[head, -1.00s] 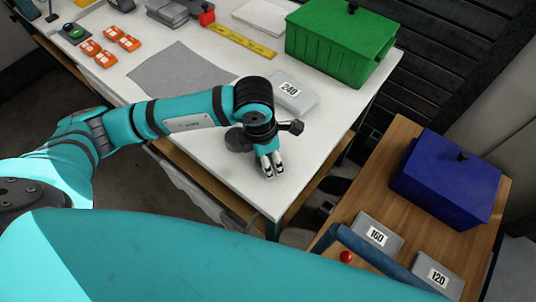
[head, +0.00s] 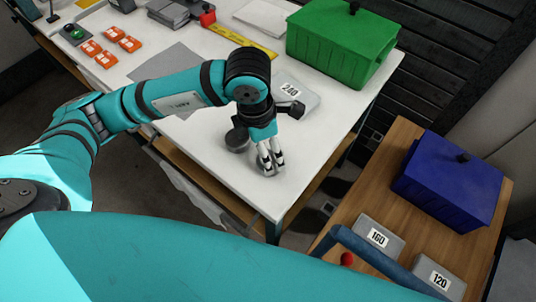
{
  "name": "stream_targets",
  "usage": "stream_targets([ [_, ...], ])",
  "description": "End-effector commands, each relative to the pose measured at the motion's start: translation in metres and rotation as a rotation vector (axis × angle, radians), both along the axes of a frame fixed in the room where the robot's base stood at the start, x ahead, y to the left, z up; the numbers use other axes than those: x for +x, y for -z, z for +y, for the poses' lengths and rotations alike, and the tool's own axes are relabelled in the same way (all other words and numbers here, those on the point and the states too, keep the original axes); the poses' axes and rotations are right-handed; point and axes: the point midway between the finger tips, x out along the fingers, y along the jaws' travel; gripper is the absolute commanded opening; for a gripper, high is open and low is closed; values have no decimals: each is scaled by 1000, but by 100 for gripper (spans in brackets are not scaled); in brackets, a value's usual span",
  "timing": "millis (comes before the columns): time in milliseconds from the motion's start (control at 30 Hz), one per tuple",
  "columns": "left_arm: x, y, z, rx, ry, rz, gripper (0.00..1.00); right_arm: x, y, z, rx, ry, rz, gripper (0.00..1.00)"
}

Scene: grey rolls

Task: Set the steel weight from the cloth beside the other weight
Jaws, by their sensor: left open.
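A grey cloth (head: 165,64) lies on the white table, partly hidden behind my left arm; its visible part is bare. A dark round weight (head: 237,141) stands on the table, left of my left gripper (head: 271,160) and partly hidden by the wrist. The left gripper points down near the table's front corner and is open. A small, shiny steel weight (head: 268,172) is at its fingertips on the table, beside the dark weight with a small gap; the fingers cover much of it. My right gripper is out of view.
A grey pack marked 240 (head: 298,97) lies behind the wrist. A green box (head: 340,48), a yellow ruler (head: 242,42) and orange pieces (head: 106,59) are farther back. A wooden side table holds a blue box (head: 447,185). The table's front edge is close to the gripper.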

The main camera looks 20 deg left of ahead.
Motion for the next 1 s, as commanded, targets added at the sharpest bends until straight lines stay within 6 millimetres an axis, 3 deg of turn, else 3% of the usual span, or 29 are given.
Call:
stream_targets([
  [100,-1,-26,2,-2,1,-6,81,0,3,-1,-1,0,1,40],
  [333,-4,-56,5,0,0,-1,81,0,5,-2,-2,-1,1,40],
  [1000,-6,-61,3,-11,4,5,81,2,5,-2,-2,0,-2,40],
])
